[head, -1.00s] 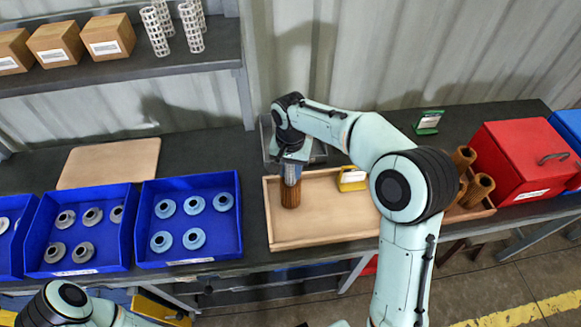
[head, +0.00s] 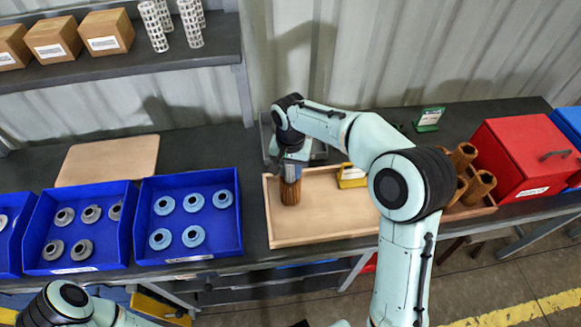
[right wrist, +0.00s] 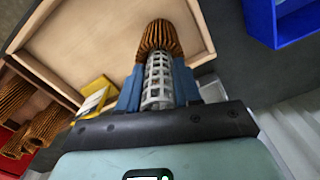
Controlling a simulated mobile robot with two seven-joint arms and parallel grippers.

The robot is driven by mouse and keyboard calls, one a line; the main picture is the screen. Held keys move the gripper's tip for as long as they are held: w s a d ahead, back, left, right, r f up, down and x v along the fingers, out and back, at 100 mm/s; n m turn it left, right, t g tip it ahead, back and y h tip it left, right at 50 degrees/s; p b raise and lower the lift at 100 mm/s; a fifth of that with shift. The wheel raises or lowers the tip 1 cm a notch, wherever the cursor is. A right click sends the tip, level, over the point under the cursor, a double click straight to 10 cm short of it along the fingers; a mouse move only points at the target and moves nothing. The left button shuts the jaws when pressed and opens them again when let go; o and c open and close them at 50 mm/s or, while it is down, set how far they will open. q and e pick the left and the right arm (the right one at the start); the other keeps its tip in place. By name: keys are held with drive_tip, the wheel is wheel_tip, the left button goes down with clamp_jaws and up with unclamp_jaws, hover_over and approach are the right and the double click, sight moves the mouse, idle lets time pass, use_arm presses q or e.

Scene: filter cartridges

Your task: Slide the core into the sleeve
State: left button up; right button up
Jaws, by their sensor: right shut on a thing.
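The brown pleated sleeve (head: 290,192) stands upright in the left part of the shallow wooden tray (head: 330,231). It also shows in the right wrist view (right wrist: 158,38). My right gripper (head: 291,175) is directly above the sleeve, pointing down. In the right wrist view its blue fingers are shut on the white perforated core (right wrist: 157,90). The core's far end meets the sleeve's opening and appears in line with it; how deep it sits inside is hidden. My left arm shows at the lower left of the head view, but its gripper cannot be made out.
More brown sleeves (head: 481,186) stand in a box at the right, beside a red case (head: 522,158). A yellow-and-white object (head: 352,176) is at the tray's back edge. Blue bins (head: 190,254) with ring-shaped caps are left. Spare white cores (head: 190,25) stand on the shelf.

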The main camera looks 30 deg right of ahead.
use_arm(q)
drive_tip(key=shift+s+f, duration=0.15)
drive_tip(key=shift+f, duration=0.1)
use_arm(e)
drive_tip(key=shift+f, duration=0.45)
drive_tip(key=o, duration=1.1)
use_arm(q)
drive_tip(key=w+r+p, duration=0.1)
drive_tip(key=w+r, duration=0.1)
drive_tip(key=shift+r+p, duration=0.35)
use_arm(e)
wheel_tip(320, 180, up, 13)
drive_tip(key=shift+r, duration=0.2)
